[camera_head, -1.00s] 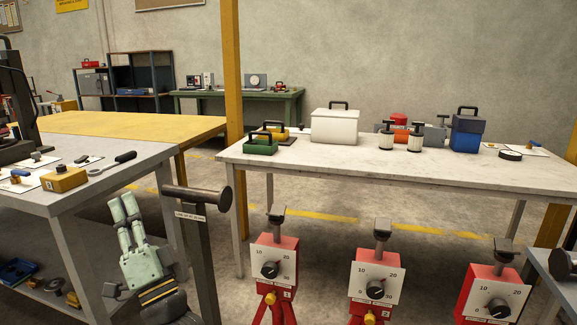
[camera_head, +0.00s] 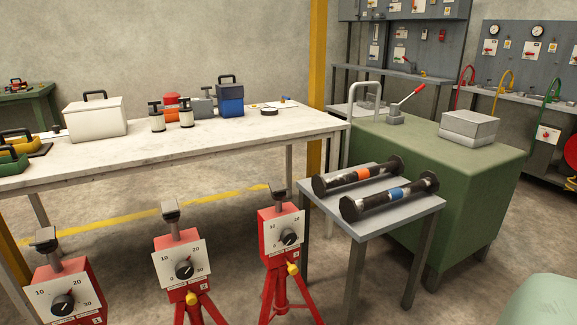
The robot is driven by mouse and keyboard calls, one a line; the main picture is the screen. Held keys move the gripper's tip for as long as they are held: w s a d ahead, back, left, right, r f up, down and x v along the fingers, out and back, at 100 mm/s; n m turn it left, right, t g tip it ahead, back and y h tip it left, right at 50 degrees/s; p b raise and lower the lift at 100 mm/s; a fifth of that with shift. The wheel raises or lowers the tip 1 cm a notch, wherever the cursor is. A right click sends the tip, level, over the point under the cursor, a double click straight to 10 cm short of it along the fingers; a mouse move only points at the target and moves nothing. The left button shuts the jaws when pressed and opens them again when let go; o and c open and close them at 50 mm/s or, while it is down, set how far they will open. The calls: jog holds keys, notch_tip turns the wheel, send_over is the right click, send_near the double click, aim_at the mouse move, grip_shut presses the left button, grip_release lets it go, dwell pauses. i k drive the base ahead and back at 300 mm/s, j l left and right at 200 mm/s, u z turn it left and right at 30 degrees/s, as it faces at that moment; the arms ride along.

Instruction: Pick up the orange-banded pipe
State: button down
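The orange-banded pipe (camera_head: 345,178) is a dark flanged spool with an orange band round its middle. It lies on a small grey table (camera_head: 405,215) right of centre, along the table's far side. A similar blue-banded pipe (camera_head: 378,201) lies roughly parallel in front of it, nearer to me, with a narrow gap between them. My gripper is not in view now. A pale green rounded shape at the bottom right corner looks like part of my arm.
Several red stands with dials (camera_head: 280,235) stand in front and left of the small table. A green cabinet (camera_head: 475,185) with a lever and grey box stands close behind it, to the right. A long white table (camera_head: 200,146) runs along the left.

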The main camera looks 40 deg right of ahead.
aim_at(395, 165)
jog(key=i+z, duration=0.1)
jog(key=z, duration=2.3)
jog(key=i+j+z, duration=0.25)
jog(key=j+z, duration=0.25)
jog(key=j, duration=0.15)
jog(key=i+j+z, duration=0.25)
jog(key=i+j, duration=0.1)
jog(key=j, duration=0.45)
jog(key=j+z, duration=0.1)
jog(key=j, duration=0.45)
jog(key=i+j, duration=0.15)
jog(key=j, duration=0.4)
